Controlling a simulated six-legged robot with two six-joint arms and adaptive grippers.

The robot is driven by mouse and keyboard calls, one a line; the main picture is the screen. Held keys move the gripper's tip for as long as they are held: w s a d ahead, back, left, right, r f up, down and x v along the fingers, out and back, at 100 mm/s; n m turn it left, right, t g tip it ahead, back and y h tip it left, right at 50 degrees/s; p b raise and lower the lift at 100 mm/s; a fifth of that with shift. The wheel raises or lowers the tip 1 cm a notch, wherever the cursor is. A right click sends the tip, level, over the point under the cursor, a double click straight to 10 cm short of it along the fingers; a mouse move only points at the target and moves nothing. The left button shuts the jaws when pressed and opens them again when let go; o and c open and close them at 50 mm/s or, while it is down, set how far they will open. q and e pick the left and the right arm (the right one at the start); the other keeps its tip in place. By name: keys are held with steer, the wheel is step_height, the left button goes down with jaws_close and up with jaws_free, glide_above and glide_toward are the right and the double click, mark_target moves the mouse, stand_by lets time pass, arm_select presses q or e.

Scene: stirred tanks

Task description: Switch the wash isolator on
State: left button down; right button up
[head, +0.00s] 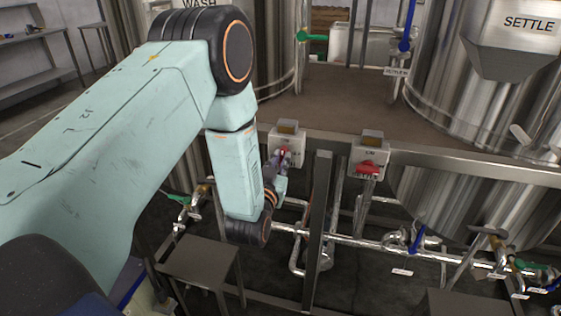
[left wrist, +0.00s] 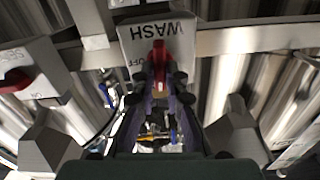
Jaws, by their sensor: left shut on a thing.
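The wash isolator (head: 289,139) is a grey box on the frame rail. In the left wrist view its face (left wrist: 182,45) shows upside down, with WASH and part of OFF readable. Its red handle (left wrist: 159,53) stands lengthwise, up and down in that picture. My left gripper (left wrist: 160,78) is shut on the red handle, a finger on each side. In the head view my left gripper (head: 281,166) is at the front of the box, partly hidden by my arm, and covers much of the handle. My right gripper is not in view.
A second isolator (head: 369,153) with a red handle lying across stands to the right on the same rail; it also shows in the left wrist view (left wrist: 28,70). An upright post (head: 318,215) stands between them. Pipes (head: 365,243) run below, and a small grey table (head: 200,262) is lower left.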

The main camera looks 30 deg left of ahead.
arm_select(q)
steer(key=shift+n, duration=0.6)
steer(key=c, duration=1.4)
jaws_free()
steer(key=v, duration=1.2)
